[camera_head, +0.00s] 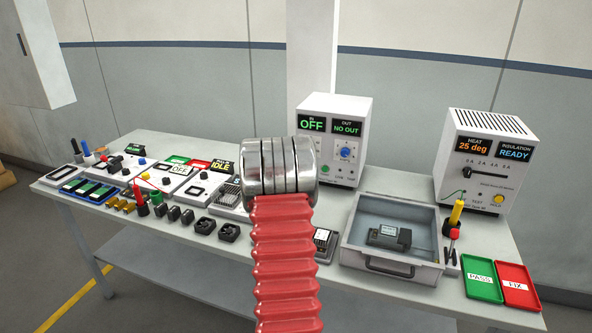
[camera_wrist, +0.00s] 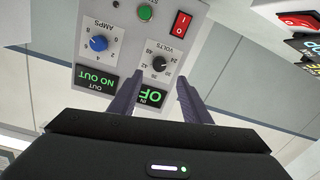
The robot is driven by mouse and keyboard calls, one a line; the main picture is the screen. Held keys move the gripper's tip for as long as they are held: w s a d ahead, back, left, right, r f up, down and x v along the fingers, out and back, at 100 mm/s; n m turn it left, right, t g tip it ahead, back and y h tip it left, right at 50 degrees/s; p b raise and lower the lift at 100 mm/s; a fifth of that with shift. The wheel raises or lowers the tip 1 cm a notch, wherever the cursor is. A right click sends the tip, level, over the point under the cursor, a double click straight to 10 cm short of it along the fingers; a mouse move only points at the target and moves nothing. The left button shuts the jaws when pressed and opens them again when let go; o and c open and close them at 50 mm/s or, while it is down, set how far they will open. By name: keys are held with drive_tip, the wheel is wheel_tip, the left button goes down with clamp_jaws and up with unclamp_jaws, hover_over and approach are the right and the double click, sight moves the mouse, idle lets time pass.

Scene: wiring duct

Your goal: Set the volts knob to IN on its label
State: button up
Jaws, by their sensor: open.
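The power supply (camera_head: 361,110) stands at the back of the bench. In the wrist view its front panel (camera_wrist: 118,50) appears upside down. The black volts knob (camera_wrist: 159,64) sits there with numbers around it; I cannot read its exact setting. The IN display (camera_wrist: 151,97) reads OFF and the OUT display (camera_wrist: 96,80) reads NO OUT. My gripper (camera_wrist: 160,76) is open and empty, its fingertips to either side of the volts knob in the picture. I cannot tell the gap to the panel. In the head view my arm hides the gripper and the knob.
A blue amps knob (camera_wrist: 98,43), green button (camera_wrist: 145,12) and red switch (camera_wrist: 181,24) are close by on the panel. A grey tray (camera_head: 416,270) with a dark module and a HEAT tester (camera_head: 486,160) stand to the right. Small parts crowd the bench's left.

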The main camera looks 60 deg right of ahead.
drive_tip(key=shift+v, duration=2.4)
drive_tip(key=shift+w, duration=0.15)
drive_tip(key=w+a+r+n+t+y, duration=0.2)
drive_tip(key=w+a+r+t+y, duration=0.1)
drive_tip(key=w+a, duration=0.4)
drive_tip(key=w+a+r+n+t+y, duration=0.25)
drive_tip(key=w+a, duration=0.35)
drive_tip(key=a, duration=0.3)
drive_tip(key=w+a+r+n+t+y, duration=0.1)
drive_tip(key=w+a+r+y, duration=0.15)
drive_tip(key=a, duration=0.85)
drive_tip(key=w+a+r+n+t+y, duration=0.1)
drive_tip(key=a+n+y, duration=0.15)
drive_tip(key=a, duration=0.75)
drive_tip(key=s+a+n+g+y, duration=0.1)
drive_tip(key=s+a+y, duration=0.25)
drive_tip(key=a, duration=0.55)
drive_tip(key=s+a+n+g+y, duration=0.15)
drive_tip(key=s+a, duration=0.25)
drive_tip(key=a, duration=0.5)
drive_tip(key=s+a+f+n+g+y, duration=0.1)
drive_tip(key=s+a+f, duration=0.1)
drive_tip(key=s+a, duration=0.3)
drive_tip(key=s+a+f+n+g+y, duration=0.1)
drive_tip(key=s+a, duration=0.5)
drive_tip(key=s, duration=0.6)
drive_tip(key=shift+s+a+f+n+g, duration=0.25)
drive_tip(key=shift+s+f+n+g, duration=0.15)
drive_tip(key=shift+f+g, duration=0.2)
